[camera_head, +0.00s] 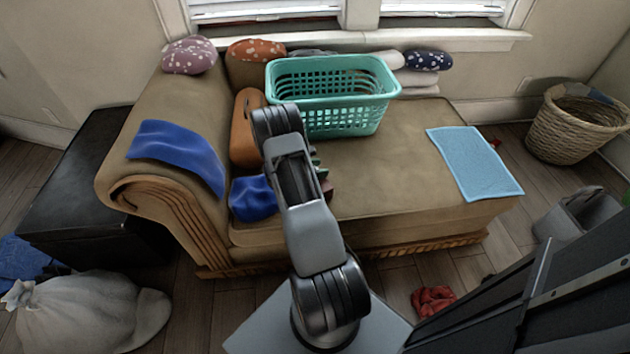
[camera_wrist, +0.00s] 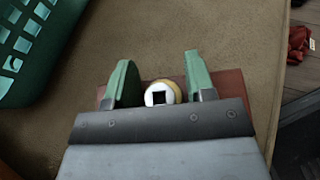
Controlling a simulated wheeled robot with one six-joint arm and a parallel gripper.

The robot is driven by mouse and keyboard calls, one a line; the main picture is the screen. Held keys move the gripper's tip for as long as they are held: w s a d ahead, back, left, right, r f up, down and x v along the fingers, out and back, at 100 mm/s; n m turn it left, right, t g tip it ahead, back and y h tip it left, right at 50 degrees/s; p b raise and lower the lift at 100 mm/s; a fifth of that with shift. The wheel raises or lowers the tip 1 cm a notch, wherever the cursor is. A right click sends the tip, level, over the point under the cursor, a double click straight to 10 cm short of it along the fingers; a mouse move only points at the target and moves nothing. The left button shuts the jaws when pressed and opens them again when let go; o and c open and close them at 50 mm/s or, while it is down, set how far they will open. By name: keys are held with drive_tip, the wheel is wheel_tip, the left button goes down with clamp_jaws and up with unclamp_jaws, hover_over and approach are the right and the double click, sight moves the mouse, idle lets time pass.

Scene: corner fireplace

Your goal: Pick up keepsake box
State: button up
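A reddish-brown flat shape, which looks like the keepsake box (camera_wrist: 229,84), lies under my gripper in the wrist view. A dark red bit of it (camera_head: 327,188) shows beside my arm on the sofa seat in the head view. My gripper (camera_wrist: 162,82) has two green fingers, spread apart above the box. A small round cream-and-yellow piece (camera_wrist: 154,92) with a dark square centre shows between the fingers, with small gaps to each side. I cannot tell whether it is part of the box. The gripper body hides much of the box.
A teal laundry basket (camera_head: 345,119) stands on the sofa (camera_head: 400,185) behind my arm. A blue cloth (camera_head: 253,198) and an orange-brown cushion (camera_head: 246,142) lie to the left. A light blue towel (camera_head: 473,163) lies at the right. The seat between is clear.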

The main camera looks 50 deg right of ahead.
clamp_jaws()
drive_tip(key=shift+r, duration=0.1)
idle(0.4)
